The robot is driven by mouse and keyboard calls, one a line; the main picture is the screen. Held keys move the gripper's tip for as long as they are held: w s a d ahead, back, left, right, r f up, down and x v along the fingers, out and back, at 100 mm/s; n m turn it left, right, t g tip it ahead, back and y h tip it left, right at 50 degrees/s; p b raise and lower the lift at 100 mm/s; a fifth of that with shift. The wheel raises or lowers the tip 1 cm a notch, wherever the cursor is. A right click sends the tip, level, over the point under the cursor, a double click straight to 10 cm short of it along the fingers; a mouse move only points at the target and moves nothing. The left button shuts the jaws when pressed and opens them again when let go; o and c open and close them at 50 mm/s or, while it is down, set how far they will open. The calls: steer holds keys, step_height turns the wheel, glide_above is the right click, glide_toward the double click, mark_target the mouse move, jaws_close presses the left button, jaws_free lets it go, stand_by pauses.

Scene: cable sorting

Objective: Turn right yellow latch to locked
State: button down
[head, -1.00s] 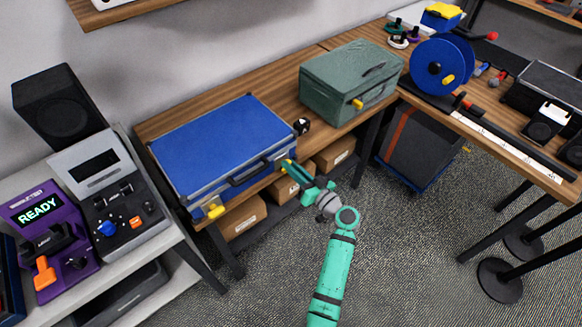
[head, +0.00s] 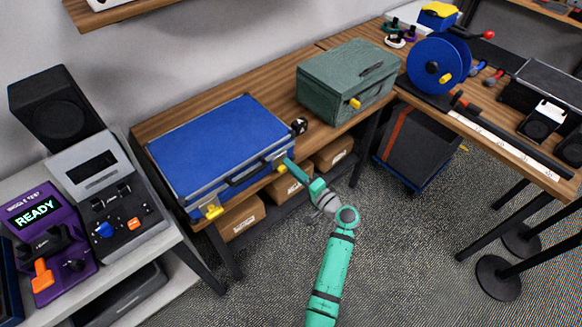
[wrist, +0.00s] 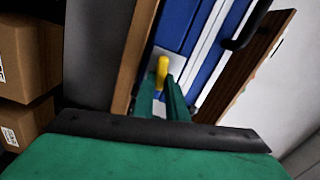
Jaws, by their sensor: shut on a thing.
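The closed blue case (head: 220,145) lies on the wooden bench with its latches and dark handle on the front side. The right yellow latch (head: 281,169) is at the case's front right end; it also shows in the wrist view (wrist: 162,71) against a pale plate. My gripper (head: 289,164) reaches this latch from the front right and is shut on it, with the green fingers on either side of it in the wrist view. The fingers partly hide the latch. The left yellow latch (head: 211,211) sits at the front left corner.
A green case (head: 345,85) with its own yellow latch stands farther right on the bench. A small black-and-white object (head: 299,126) lies beside the blue case. Cardboard boxes (head: 241,218) sit on the shelf below. The floor in front is open.

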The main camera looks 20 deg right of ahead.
steer(key=shift+f+m, duration=0.15)
steer(key=shift+m, duration=1.05)
steer(key=c, duration=1.8)
jaws_free()
steer(key=shift+o, duration=0.2)
steer(key=shift+s, duration=0.15)
steer(key=v, duration=1)
steer(key=shift+s+d, duration=0.2)
steer(key=shift+s, duration=0.1)
